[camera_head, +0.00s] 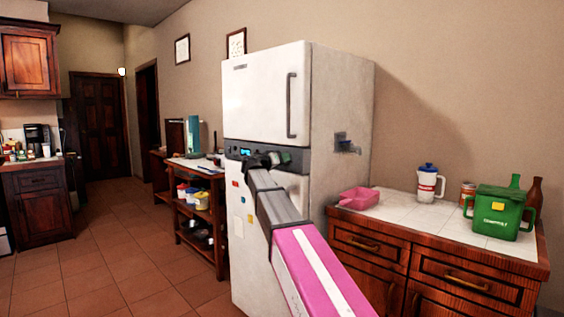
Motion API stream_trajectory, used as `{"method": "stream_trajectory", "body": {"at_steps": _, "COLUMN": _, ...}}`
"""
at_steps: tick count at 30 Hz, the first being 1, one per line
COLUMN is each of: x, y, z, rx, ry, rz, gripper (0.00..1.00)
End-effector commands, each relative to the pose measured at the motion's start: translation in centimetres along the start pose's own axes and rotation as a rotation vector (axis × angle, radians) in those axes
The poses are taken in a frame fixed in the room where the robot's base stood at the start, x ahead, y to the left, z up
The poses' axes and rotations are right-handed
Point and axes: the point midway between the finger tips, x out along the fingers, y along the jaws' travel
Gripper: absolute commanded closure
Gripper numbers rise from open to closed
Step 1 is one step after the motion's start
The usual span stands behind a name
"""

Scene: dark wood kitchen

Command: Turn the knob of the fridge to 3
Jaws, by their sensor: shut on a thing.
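The white fridge (266,105) stands in the middle of the head view, with a dark handle on its upper door. A dark control strip (296,156) with a small blue display (245,152) runs between its two doors. My pink and grey arm reaches up to this strip. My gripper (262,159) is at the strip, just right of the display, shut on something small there. The knob is hidden behind my gripper, so its setting cannot be read.
A counter (400,213) at the right holds a pink container (359,198), a white and blue jug (428,184), a can, a green compost bin (497,212) and a brown bottle. A wooden shelf cart (214,207) stands left of the fridge. The tiled floor at the left is clear.

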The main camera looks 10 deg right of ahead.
Motion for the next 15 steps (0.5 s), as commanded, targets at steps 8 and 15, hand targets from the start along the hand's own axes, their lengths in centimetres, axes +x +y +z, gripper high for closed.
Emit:
{"method": "stream_trajectory", "body": {"at_steps": 8, "x": -0.07, "y": 0.02, "z": 0.21, "rx": 0.000, "ry": -0.005, "rz": 0.000, "gripper": 0.37}}
{"method": "stream_trajectory", "body": {"at_steps": 15, "x": -0.04, "y": 0.01, "z": 0.10, "rx": -0.001, "ry": -0.002, "rz": 0.000, "gripper": 0.35}}
